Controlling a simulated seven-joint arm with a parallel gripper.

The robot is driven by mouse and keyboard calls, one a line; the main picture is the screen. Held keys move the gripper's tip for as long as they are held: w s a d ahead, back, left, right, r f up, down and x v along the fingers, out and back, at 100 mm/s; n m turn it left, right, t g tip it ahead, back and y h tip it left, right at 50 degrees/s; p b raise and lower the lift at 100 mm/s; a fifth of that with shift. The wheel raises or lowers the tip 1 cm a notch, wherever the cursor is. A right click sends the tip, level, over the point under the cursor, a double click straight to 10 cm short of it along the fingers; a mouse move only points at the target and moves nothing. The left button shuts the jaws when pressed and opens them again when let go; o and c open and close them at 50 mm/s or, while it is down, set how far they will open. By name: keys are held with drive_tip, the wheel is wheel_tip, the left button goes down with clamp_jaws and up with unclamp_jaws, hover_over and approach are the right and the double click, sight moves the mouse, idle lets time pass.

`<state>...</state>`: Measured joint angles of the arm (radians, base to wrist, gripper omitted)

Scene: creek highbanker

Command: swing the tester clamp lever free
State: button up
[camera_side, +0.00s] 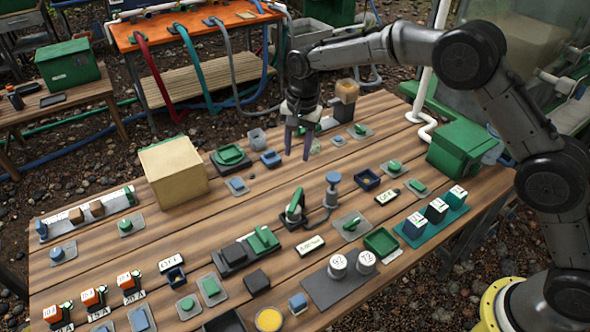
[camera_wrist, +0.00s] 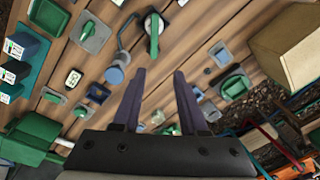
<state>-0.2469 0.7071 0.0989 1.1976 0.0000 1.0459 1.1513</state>
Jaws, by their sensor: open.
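In the wrist view the green lever (camera_wrist: 154,34) is beyond my fingertips, near the top. My gripper (camera_side: 297,156) is open and empty, pointing down above the table, behind the lever and apart from it. Its two dark fingers also show in the wrist view (camera_wrist: 159,75).
A tan box (camera_side: 172,172) stands to the left and a green box (camera_side: 460,150) to the right. White numbered cylinders (camera_side: 338,266) and a green tray (camera_side: 381,241) are in front. Switches and small plates crowd the table, with narrow bare gaps.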

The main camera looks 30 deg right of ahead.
drive_tip(key=g, duration=0.1)
approach(295, 200)
drive_tip(key=shift+f, duration=4.15)
drive_tip(key=shift+c, duration=0.3)
drive_tip(key=shift+c, duration=1.1)
drive_tip(key=shift+w+a+m, duration=0.15)
drive_tip(key=shift+w+m, duration=0.1)
drive_tip(key=shift+m, duration=0.35)
drive_tip(key=shift+w+a+m, duration=0.2)
drive_tip(key=shift+m, duration=0.4)
